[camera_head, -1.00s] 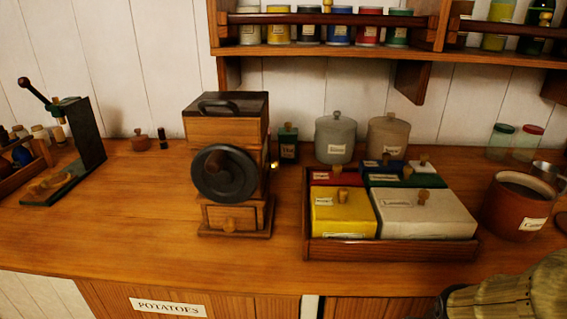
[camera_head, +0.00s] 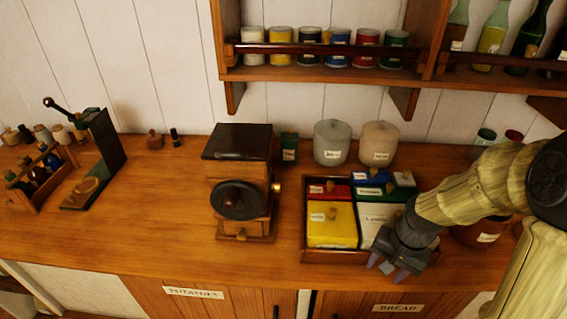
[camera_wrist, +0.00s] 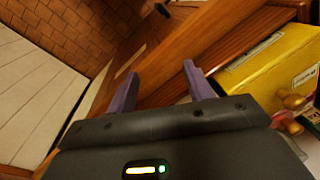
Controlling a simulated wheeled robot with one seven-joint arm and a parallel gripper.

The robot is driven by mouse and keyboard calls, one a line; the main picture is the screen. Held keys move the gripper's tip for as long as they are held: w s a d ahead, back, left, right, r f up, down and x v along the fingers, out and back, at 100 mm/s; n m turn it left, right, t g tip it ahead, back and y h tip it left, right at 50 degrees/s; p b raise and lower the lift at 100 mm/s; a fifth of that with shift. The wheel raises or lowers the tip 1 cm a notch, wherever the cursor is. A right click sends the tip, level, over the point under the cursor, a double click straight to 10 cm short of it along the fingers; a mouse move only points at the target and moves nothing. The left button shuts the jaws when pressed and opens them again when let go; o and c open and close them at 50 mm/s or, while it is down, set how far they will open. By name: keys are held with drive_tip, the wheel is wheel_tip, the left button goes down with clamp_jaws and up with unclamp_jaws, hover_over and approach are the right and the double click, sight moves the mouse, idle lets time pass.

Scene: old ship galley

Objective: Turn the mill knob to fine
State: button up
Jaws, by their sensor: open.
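The mill (camera_head: 238,155) is a dark-topped wooden box with a drawer at its base, standing on the counter left of centre in the head view. A round black wheel (camera_head: 238,200) is on its front. A small brass-coloured knob (camera_head: 277,187) sticks out from its right side. I cannot read any setting marks on it. My gripper (camera_head: 385,265) is open and empty, to the right of the mill, over the front of the box tray. In the wrist view my gripper's two purple fingers (camera_wrist: 160,90) are apart with nothing between them.
The tray (camera_head: 335,256) holds several lidded boxes, including a yellow box (camera_head: 331,226), also in the wrist view (camera_wrist: 275,75). Grey (camera_head: 331,143) and tan (camera_head: 379,144) canisters stand behind. A shelf (camera_head: 320,72) overhangs the back. Counter left of the mill (camera_head: 160,215) is clear.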

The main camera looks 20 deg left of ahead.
sight(276, 186)
drive_tip(key=w+a+r+m+g+y+p, duration=0.1)
drive_tip(key=w+a+r+m+y+p, duration=0.1)
drive_tip(key=w+a+p, duration=0.1)
drive_tip(key=w+a+r+m+g+y+p, duration=0.1)
drive_tip(key=w+a+r+m+y+p, duration=0.1)
drive_tip(key=w+a+p, duration=0.1)
drive_tip(key=w+a+r+m+g+y+p, duration=0.1)
drive_tip(key=w+a+r+m+y+p, duration=0.1)
drive_tip(key=w+a+p, duration=0.1)
drive_tip(key=shift+w+a+r+m, duration=0.2)
drive_tip(key=shift+w+a, duration=0.05)
drive_tip(key=shift+a, duration=0.4)
drive_tip(key=shift+w+a+r+m, duration=0.2)
drive_tip(key=shift+w+a, duration=0.05)
drive_tip(key=shift+a, duration=0.4)
drive_tip(key=w+a+r+m+y+p, duration=0.1)
drive_tip(key=w+r+m+y+p, duration=0.1)
drive_tip(key=w+r+m+y, duration=0.2)
drive_tip(key=w+r+y, duration=0.1)
drive_tip(key=w, duration=0.2)
drive_tip(key=shift+w+a+r+m+y, duration=0.2)
drive_tip(key=shift+a+m+y, duration=0.1)
drive_tip(key=shift+m+y, duration=0.1)
drive_tip(key=shift+s, duration=0.1)
drive_tip(key=p+x, duration=0.6)
drive_tip(key=x, duration=1.1)
drive_tip(key=shift+s, duration=0.15)
drive_tip(key=shift+a+f, duration=0.1)
drive_tip(key=shift+c, duration=0.4)
